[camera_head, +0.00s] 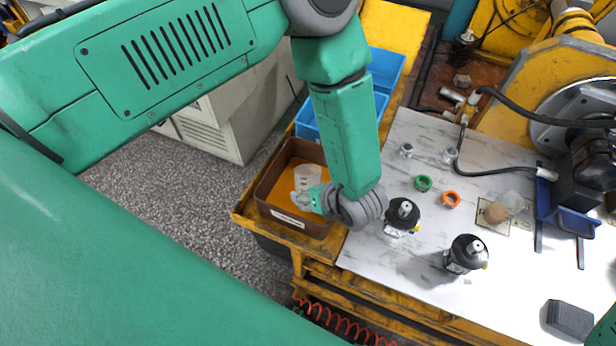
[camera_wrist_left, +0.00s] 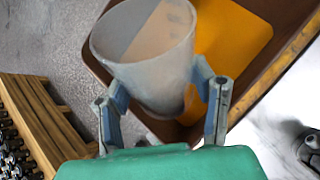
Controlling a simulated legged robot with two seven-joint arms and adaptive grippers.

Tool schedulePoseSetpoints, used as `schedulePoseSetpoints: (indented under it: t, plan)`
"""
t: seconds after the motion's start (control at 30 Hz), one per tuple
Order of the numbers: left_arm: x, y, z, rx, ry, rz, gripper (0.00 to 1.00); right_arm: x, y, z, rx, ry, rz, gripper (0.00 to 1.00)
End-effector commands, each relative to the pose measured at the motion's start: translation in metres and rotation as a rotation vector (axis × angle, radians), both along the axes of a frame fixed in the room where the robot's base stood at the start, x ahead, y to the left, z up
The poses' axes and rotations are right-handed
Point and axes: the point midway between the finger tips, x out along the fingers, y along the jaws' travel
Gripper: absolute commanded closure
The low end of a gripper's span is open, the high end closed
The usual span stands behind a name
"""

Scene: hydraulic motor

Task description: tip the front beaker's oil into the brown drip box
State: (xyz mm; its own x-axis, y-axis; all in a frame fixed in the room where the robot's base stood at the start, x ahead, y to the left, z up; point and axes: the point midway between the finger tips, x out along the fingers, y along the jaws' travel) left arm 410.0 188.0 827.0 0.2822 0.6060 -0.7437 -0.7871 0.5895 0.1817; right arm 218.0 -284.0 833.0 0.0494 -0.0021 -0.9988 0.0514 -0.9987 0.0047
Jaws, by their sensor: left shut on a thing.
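The brown drip box (camera_head: 265,178) sits at the left end of the bench, with a flat orange-yellow area inside. My left gripper (camera_head: 307,193) is shut on a pale translucent beaker (camera_head: 309,176) over the box. In the left wrist view, the left gripper's fingers (camera_wrist_left: 162,88) clasp the beaker (camera_wrist_left: 140,75) from both sides, and its open mouth faces the top of the picture. A tan tint shows in the beaker; I cannot tell whether it is oil inside or the box's colour through the wall. The drip box (camera_wrist_left: 268,88) lies behind it. My right gripper is not in view.
Blue bins (camera_head: 383,68) stand behind the drip box. The white tabletop (camera_head: 395,255) holds two black bottles (camera_head: 402,215) (camera_head: 467,253), a green ring (camera_head: 424,183), an orange ring (camera_head: 451,199) and a dark block (camera_head: 569,320). A motor with hoses fills the back right.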

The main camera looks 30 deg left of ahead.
Motion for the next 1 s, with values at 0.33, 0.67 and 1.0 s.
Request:
schedulePoseSetpoints:
  t: [0.33, 0.67, 1.0]
  plan:
    - [0.007, 0.005, -0.003, 0.116, -0.173, -0.002, 0.84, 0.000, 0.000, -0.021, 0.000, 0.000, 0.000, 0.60]
    - [0.009, 0.008, -0.005, 0.152, -0.226, 0.000, 0.84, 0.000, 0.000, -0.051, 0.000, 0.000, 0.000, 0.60]
    - [0.016, 0.012, -0.002, 0.250, -0.380, -0.001, 0.84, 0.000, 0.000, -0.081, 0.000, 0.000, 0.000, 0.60]
